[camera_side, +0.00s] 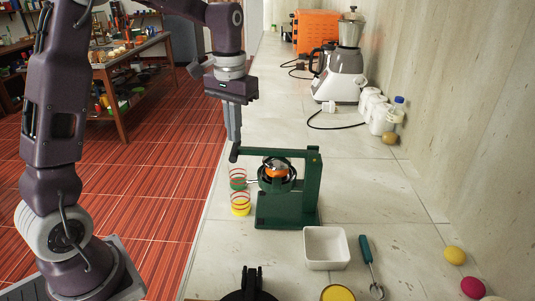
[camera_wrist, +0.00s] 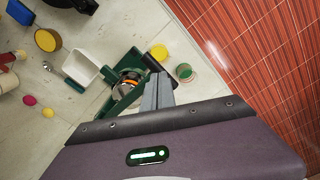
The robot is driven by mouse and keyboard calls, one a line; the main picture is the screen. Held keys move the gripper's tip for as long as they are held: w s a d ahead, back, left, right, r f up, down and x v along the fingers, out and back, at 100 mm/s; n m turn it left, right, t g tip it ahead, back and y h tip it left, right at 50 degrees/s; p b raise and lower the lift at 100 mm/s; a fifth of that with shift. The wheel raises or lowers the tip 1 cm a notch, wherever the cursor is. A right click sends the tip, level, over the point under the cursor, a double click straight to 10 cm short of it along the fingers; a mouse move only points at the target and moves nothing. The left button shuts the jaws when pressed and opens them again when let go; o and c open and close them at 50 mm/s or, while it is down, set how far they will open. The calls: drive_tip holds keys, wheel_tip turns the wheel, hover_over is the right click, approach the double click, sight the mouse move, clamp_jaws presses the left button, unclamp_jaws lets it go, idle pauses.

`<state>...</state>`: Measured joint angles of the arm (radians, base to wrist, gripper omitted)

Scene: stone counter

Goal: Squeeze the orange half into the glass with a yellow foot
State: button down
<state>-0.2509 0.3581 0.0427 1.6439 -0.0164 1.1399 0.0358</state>
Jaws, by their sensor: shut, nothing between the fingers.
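The green hand press (camera_side: 310,190) stands on the counter, its lever bar roughly level across the top. The orange half (camera_side: 277,171) sits in the press's ring-shaped cup; it also shows in the wrist view (camera_wrist: 129,84). The glass with a yellow foot (camera_side: 240,208) stands left of the press base, and in the wrist view (camera_wrist: 159,53). A glass with a green foot (camera_side: 238,181) stands just behind it. My gripper (camera_side: 234,140) is shut and empty, fingers down at the lever's dark handle end (camera_side: 234,154). I cannot tell whether they touch it. The fingers also show in the wrist view (camera_wrist: 157,95).
A white square bowl (camera_side: 327,248) and a green-handled tool (camera_side: 369,262) lie in front of the press. Small round yellow (camera_side: 454,256) and magenta (camera_side: 473,287) things lie near the wall. A blender (camera_side: 347,70) and white containers (camera_side: 378,112) stand behind. The counter's left edge is close to the glasses.

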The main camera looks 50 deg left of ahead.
drive_tip(key=shift+f, duration=0.9)
idle(3.4)
drive_tip(key=shift+r, duration=0.1)
wheel_tip(320, 180, up, 6)
drive_tip(key=shift+r, duration=0.45)
idle(0.4)
drive_tip(key=s+d+r+m+t, duration=0.1)
drive_tip(key=s+d+r+t, duration=0.25)
drive_tip(key=s+d, duration=0.45)
drive_tip(key=s+d+f+m+t, duration=0.1)
drive_tip(key=s+f, duration=0.1)
drive_tip(key=s, duration=0.5)
drive_tip(key=s+d+f+m+t, duration=0.1)
drive_tip(key=s+f, duration=0.1)
drive_tip(key=s, duration=0.5)
drive_tip(key=shift+s+d, duration=0.35)
drive_tip(key=shift+s, duration=0.05)
